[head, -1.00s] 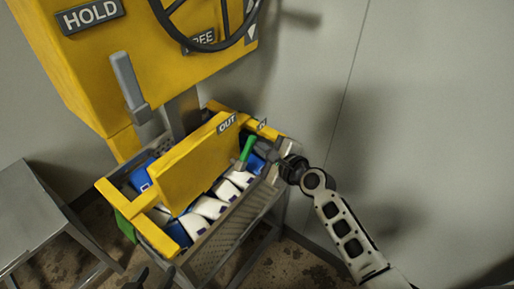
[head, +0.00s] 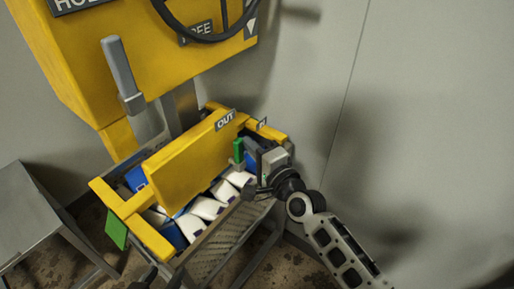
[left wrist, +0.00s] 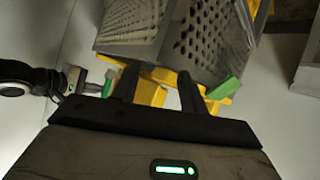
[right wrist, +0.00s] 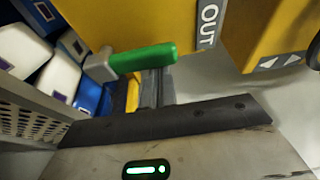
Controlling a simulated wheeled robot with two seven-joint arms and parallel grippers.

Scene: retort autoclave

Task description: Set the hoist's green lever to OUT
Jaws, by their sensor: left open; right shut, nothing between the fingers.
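The green lever (head: 238,150) stands at the right end of the hoist's yellow frame, near the OUT plate (head: 225,120). In the right wrist view the lever's green handle (right wrist: 143,58) lies across the picture, just beyond my right fingers. My right gripper (head: 258,180) is shut and empty, close beside the lever and partly hiding its lower part; I cannot tell whether they touch. My left gripper (left wrist: 157,88) is open and empty, low in front of the basket. The lever also shows in the left wrist view (left wrist: 108,82), near my right gripper (left wrist: 75,80).
The mesh basket (head: 225,243) holds several white and blue packs (head: 207,208) under the yellow frame (head: 185,170). A green plate (head: 116,229) hangs at its left end. A grey lever (head: 122,75) and black handwheel (head: 205,35) are above. A grey table (head: 30,210) stands left.

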